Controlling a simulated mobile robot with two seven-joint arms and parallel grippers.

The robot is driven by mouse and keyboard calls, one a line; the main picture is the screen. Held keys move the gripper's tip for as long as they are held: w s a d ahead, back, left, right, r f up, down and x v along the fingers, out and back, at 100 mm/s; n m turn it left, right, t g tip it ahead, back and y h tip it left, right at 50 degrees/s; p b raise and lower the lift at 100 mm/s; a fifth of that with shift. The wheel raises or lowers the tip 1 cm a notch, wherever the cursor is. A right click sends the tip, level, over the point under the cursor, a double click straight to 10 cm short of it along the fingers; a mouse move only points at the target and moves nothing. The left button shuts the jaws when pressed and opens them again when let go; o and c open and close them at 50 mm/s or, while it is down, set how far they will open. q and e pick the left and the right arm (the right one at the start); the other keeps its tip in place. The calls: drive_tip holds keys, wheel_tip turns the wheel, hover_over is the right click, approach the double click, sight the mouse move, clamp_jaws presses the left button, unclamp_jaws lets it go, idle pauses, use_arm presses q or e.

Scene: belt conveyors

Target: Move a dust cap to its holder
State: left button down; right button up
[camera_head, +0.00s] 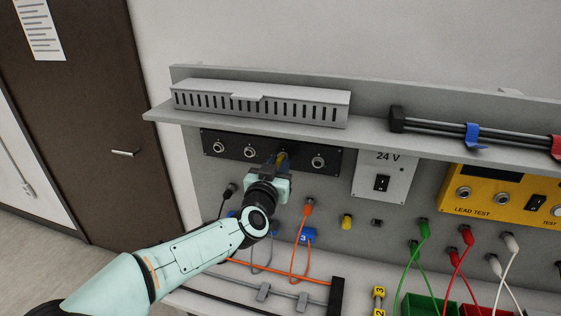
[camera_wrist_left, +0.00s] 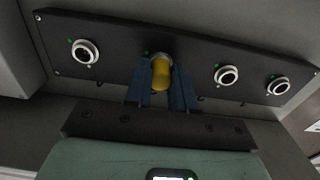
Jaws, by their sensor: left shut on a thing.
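My left gripper (camera_head: 277,163) reaches up to the black socket panel (camera_head: 335,150). It is shut on a yellow dust cap (camera_wrist_left: 161,74), which sits between its two blue fingers in the left wrist view. The cap is at one socket of the panel, with a metal ring partly showing behind it; I cannot tell whether it is seated or just in front. The other sockets show bare metal rings. Another yellow cap (camera_head: 347,221) sits on the grey wall board below, beside a small black fitting (camera_head: 377,222). My right gripper is not in view.
A shelf with a slotted grey cover (camera_head: 262,103) overhangs the panel. A 24 V switch box (camera_head: 382,177) and a yellow lead tester (camera_head: 495,195) stand to the right.

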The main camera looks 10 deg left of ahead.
use_arm(q)
drive_tip(key=shift+s, duration=0.15)
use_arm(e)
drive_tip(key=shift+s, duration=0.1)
use_arm(q)
drive_tip(key=shift+s+a+b, duration=0.1)
drive_tip(key=shift+s+b, duration=0.6)
drive_tip(key=shift+s, duration=1.8)
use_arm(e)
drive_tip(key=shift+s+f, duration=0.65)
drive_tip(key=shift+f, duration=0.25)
use_arm(q)
drive_tip(key=shift+f, duration=0.1)
